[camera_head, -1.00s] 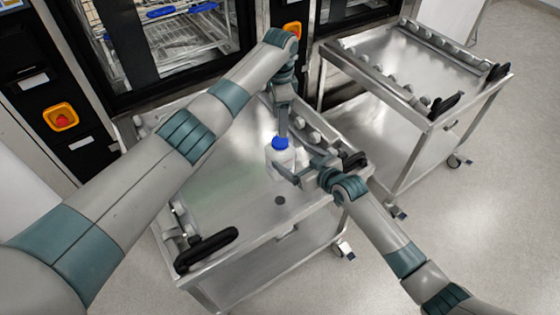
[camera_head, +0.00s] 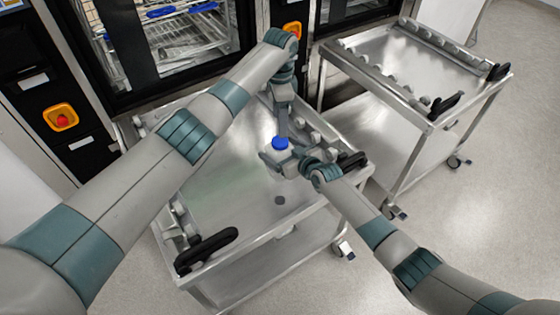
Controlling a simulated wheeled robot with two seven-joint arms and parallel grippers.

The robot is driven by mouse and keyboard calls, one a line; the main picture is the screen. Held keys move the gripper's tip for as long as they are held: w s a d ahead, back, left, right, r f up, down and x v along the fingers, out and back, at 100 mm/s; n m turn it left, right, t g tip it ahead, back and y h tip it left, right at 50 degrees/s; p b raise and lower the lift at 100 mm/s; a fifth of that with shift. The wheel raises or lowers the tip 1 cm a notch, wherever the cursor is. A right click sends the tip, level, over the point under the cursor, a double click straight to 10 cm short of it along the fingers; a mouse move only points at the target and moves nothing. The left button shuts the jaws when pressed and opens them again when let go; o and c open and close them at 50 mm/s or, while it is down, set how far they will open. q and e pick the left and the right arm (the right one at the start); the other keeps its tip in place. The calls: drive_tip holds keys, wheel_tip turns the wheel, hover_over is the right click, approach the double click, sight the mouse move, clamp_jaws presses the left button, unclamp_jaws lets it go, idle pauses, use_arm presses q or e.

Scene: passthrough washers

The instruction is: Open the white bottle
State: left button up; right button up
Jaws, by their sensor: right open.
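The white bottle (camera_head: 279,158) stands upright on the near steel cart, with its blue cap (camera_head: 280,143) on top. Most of its body is hidden by my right gripper. My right gripper (camera_head: 273,159) comes in from the right at body height, with its open fingers at the bottle's sides. I cannot tell whether they touch it. My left gripper (camera_head: 283,133) points straight down from above, its fingertips at the cap. The fingers show edge-on, so their gap is hidden.
The near cart (camera_head: 235,190) has a black handle (camera_head: 207,250) at its front left and a dark round spot (camera_head: 279,200) on its top. A second cart (camera_head: 400,80) stands at the right. Washers with racks (camera_head: 175,30) stand behind. The near cart's middle is clear.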

drive_tip(key=c, duration=1.3)
use_arm(q)
drive_tip(key=shift+c, duration=1)
use_arm(e)
drive_tip(key=c, duration=0.9)
use_arm(q)
drive_tip(key=m, duration=1.2)
drive_tip(key=shift+m, duration=0.4)
drive_tip(key=m, duration=0.5)
drive_tip(key=shift+f, duration=0.15)
